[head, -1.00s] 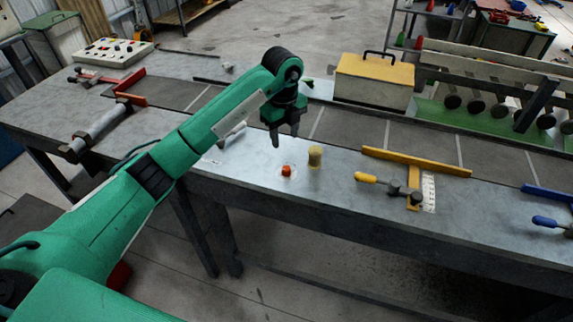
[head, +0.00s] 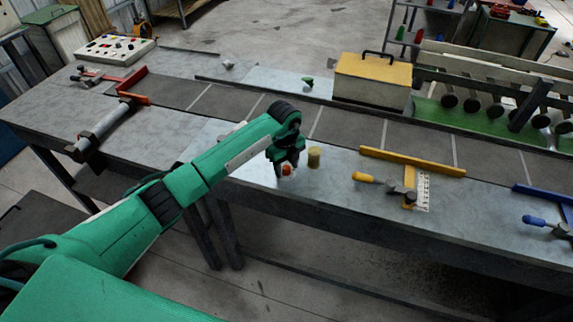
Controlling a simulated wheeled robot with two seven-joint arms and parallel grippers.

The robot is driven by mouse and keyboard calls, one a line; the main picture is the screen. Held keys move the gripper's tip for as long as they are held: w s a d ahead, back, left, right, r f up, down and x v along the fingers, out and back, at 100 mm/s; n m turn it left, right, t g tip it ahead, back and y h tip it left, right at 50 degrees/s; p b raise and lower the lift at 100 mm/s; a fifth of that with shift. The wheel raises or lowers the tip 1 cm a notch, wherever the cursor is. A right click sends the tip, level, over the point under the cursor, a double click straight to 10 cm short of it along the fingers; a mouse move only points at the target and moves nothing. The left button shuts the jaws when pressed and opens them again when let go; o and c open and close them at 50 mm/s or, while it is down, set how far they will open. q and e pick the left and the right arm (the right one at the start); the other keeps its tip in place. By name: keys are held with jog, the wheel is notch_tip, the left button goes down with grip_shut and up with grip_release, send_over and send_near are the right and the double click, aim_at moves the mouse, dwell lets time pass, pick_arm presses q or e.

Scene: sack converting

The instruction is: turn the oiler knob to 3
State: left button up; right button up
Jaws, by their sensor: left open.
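A small orange-red knob (head: 287,170) stands on a pale round base on the bench top, beside a short brass-coloured cylinder (head: 314,157). The numbers on the knob's base are too small to read. My left gripper (head: 286,168) points down right at the knob, with its open fingers around or just in front of it; I cannot tell whether they touch it. The gripper hides part of the knob and its base. My right gripper is not in view.
A yellow-lidded box (head: 372,78) stands behind the dark belt (head: 350,126). A yellow bracket with a clamp (head: 408,186) lies to the right on the bench. A small green part (head: 307,82) lies behind the belt.

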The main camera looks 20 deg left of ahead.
pick_arm(q)
jog(key=c, duration=1)
